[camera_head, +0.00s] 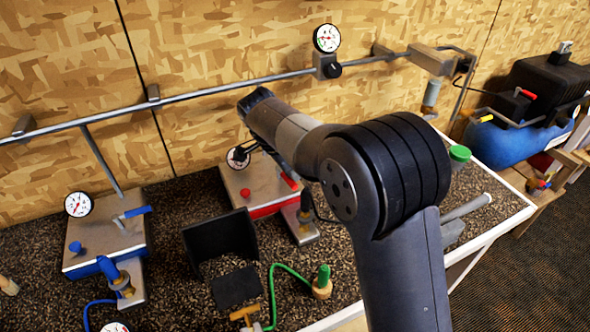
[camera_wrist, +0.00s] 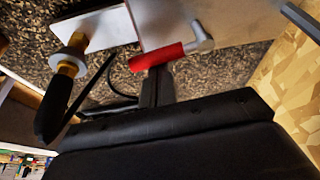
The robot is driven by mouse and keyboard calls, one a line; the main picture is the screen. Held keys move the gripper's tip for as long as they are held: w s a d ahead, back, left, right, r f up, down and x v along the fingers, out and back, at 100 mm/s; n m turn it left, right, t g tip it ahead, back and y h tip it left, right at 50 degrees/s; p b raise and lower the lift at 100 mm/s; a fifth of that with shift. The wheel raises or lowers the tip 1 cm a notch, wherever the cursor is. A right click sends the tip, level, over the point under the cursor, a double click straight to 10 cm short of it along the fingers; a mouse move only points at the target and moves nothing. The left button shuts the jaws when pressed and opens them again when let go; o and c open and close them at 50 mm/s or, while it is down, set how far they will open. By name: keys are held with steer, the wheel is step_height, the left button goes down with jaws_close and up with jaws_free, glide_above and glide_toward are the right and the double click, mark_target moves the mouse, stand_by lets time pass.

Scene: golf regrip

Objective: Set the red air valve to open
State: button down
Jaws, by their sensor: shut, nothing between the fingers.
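The red air valve is a red-sleeved lever (camera_head: 289,181) on a metal stem, on top of the red-sided metal box (camera_head: 263,210). In the wrist view the red lever (camera_wrist: 157,57) lies roughly sideways, its metal elbow at the right end. My gripper (camera_wrist: 154,86) is shut and empty, and its dark fingertips are right at the lever's near side. I cannot tell whether they touch it. In the head view my arm hides most of the gripper and part of the box.
A red knob (camera_head: 245,192) and a gauge (camera_head: 237,158) are on the box. A black-handled brass fitting (camera_wrist: 62,85) stands close by on the left in the wrist view. A blue-sided box (camera_head: 105,245) stands left. A metal pipe (camera_head: 200,92) runs along the wall behind.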

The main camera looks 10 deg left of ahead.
steer(key=shift+s+a, duration=0.1)
steer(key=shift+s, duration=0.05)
stand_by(0.6)
steer(key=v, duration=1.1)
steer(key=shift+f, duration=0.15)
steer(key=x, duration=1)
steer(key=shift+f, duration=0.35)
steer(key=shift+w+d, duration=0.25)
steer(key=shift+r, duration=0.1)
